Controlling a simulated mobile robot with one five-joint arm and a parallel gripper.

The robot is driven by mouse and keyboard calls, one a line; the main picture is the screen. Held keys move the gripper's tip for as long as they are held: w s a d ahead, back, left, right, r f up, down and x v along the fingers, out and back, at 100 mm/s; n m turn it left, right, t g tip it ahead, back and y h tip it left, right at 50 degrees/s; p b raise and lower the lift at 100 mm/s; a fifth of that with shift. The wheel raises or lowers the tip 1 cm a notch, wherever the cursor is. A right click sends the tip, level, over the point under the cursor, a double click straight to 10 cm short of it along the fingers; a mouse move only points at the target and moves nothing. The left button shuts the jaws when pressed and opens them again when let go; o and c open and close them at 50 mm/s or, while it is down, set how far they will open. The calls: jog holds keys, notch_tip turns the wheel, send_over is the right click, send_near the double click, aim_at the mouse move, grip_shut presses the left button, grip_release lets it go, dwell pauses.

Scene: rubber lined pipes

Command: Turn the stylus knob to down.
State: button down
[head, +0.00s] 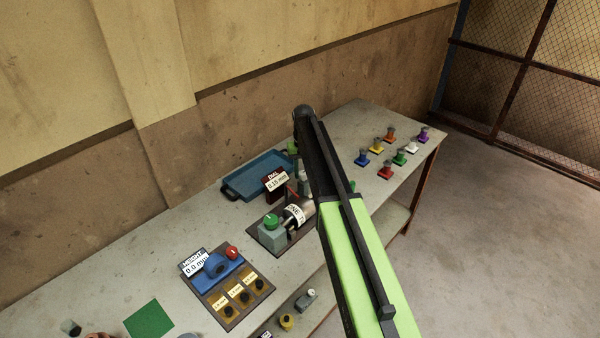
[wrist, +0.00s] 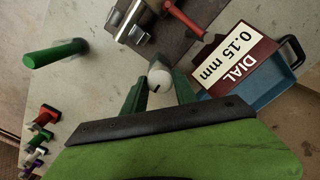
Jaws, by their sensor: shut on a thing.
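The stylus knob appears to be the small white round knob (wrist: 159,82) with a dark mark, in the wrist view. My gripper (wrist: 158,88) has one green finger on each side of it and is shut on it. My arm hides most of this area in the head view. The dial sign (head: 276,182) reads 0.15 mm, and it also shows in the wrist view (wrist: 238,65). I cannot tell which setting the knob's mark points to.
A blue tray (head: 257,172) lies behind the dial. A grey block with a green knob (head: 272,221) and a pipe stand nearby. A height gauge board (head: 228,287) is at front left. Several coloured pieces (head: 390,148) stand at right. A green post (wrist: 55,53) stands near my gripper.

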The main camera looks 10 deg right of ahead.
aim_at(303, 173)
jog(key=shift+s+m, duration=0.2)
jog(key=shift+m, duration=0.4)
jog(key=c, duration=1)
grip_release()
jog(key=shift+o, duration=0.2)
notch_tip(303, 173, up, 18)
jog(key=p, duration=1.7)
jog(key=shift+f+p, duration=0.2)
jog(key=shift+p, duration=0.1)
jog(key=shift+f, duration=0.1)
